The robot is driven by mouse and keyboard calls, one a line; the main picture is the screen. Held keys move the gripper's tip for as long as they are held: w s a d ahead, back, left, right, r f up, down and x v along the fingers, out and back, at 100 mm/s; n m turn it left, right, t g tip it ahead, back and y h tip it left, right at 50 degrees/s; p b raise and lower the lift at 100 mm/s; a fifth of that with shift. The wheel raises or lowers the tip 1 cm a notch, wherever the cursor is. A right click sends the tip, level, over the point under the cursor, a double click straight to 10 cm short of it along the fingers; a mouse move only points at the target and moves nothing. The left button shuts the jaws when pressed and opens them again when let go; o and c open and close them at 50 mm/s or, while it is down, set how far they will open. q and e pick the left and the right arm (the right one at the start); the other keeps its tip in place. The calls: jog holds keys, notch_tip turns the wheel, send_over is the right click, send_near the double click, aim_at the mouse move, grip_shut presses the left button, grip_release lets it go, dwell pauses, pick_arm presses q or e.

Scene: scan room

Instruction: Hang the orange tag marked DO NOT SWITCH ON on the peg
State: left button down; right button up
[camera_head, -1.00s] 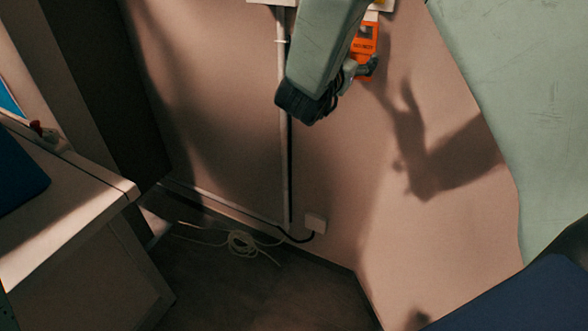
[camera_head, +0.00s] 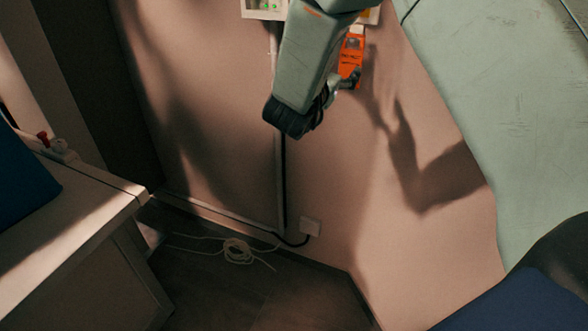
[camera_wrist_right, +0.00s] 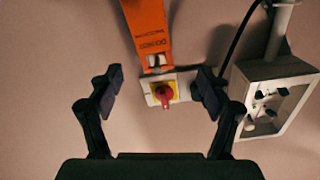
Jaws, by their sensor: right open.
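The orange tag (camera_head: 351,58) is against the wall just below the switch box, partly behind my right gripper (camera_head: 342,82) in the head view. In the right wrist view the tag (camera_wrist_right: 149,28) is upside down, its slotted end close to the grey switch box (camera_wrist_right: 147,92) with a red knob on a yellow plate. My right gripper (camera_wrist_right: 157,84) is open and empty, its fingers apart on either side of the switch, with no finger closed on the tag. I cannot make out the peg itself at the tag's slotted end. My left gripper is not in view.
A grey box with small fittings (camera_wrist_right: 275,101) is on the wall beside the switch. A white-edged counter (camera_head: 75,215) stands at the left. A coiled pale cable (camera_head: 238,251) lies on the floor below a wall socket (camera_head: 310,226). The wall below the tag is clear.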

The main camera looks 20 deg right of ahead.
jog(key=s+a+f+n+t+y+p, duration=0.55)
jog(key=a+f+n+y, duration=0.25)
jog(key=f+n+y, duration=0.4)
jog(key=s+a+r+n+y+p, duration=0.1)
jog(key=s+a+n+y, duration=0.3)
jog(key=s+a+y, duration=0.3)
jog(key=shift+s+a+r+y, duration=0.15)
jog(key=shift+s+a+y, duration=0.3)
jog(key=shift+s, duration=1)
jog(key=shift+d+g, duration=0.1)
jog(key=shift+g, duration=0.15)
jog(key=w+d+r+m+h+b, duration=0.2)
jog(key=w+d+m+h+b, duration=0.1)
jog(key=w+d+m+h, duration=0.5)
jog(key=w+d+h, duration=0.3)
jog(key=w, duration=0.1)
jog(key=shift+w+d+r, duration=0.15)
jog(key=shift+w, duration=0.2)
